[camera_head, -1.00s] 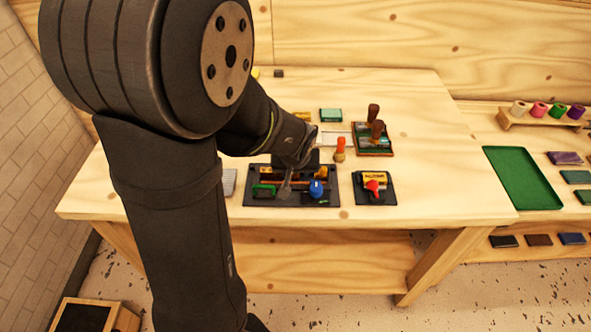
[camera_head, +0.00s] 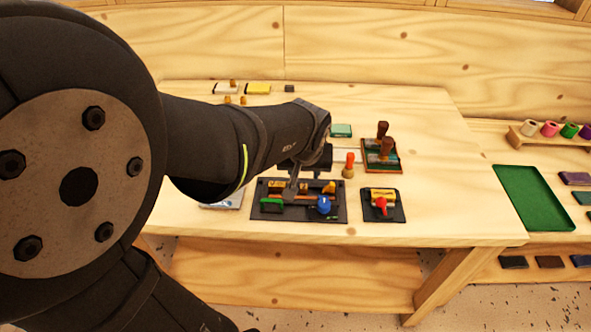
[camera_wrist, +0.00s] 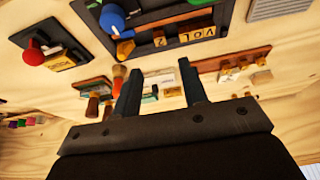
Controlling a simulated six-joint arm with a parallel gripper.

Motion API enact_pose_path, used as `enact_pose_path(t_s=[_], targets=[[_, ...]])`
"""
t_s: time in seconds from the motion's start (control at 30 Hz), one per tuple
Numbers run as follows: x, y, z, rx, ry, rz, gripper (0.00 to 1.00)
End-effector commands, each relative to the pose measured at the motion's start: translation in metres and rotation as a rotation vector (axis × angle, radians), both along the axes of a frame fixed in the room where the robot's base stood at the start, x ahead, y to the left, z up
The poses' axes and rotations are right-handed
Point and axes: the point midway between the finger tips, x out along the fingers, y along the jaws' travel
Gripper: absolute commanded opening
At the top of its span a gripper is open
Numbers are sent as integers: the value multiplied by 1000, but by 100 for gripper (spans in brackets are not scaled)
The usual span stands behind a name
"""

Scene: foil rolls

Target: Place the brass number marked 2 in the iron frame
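The iron frame (camera_head: 345,213) is a black tray near the table's front edge; it also shows in the wrist view (camera_wrist: 98,28). In the wrist view the brass number marked 2 (camera_wrist: 162,42) lies in a slot along its edge, beside a brass piece reading VOL (camera_wrist: 197,33). I cannot tell whether it sits fully flat. My gripper (camera_wrist: 161,88) is open, with nothing seen between its fingers. In the head view my gripper (camera_head: 291,187) appears above the frame and hides part of the slot. A blue knob (camera_head: 323,204) stands on the frame.
A black stand with a red knob (camera_head: 380,203) stands right of the frame. A stamp with an orange handle (camera_head: 349,163) and a tray of brown-handled stamps (camera_head: 383,145) stand behind. Brass pieces (camera_head: 228,99) lie at the back left. The table's right front is clear.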

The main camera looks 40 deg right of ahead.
Motion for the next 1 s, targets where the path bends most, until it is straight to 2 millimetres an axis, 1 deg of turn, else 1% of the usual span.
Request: enact_pose_path(t_s=[0.03, 0.2, 0.63, 0.77, 0.87, 1.0], targets=[[-2, 1, 6, -2, -1, 0, 39], [-5, 4, 16, -1, 1, 0, 39], [-5, 5, 16, 1, 1, 0, 39], [-3, 3, 9, 2, 1, 0, 39], [0, 0, -2, 4, 2, 1, 39], [6, -5, -21, 5, 3, 2, 39]])
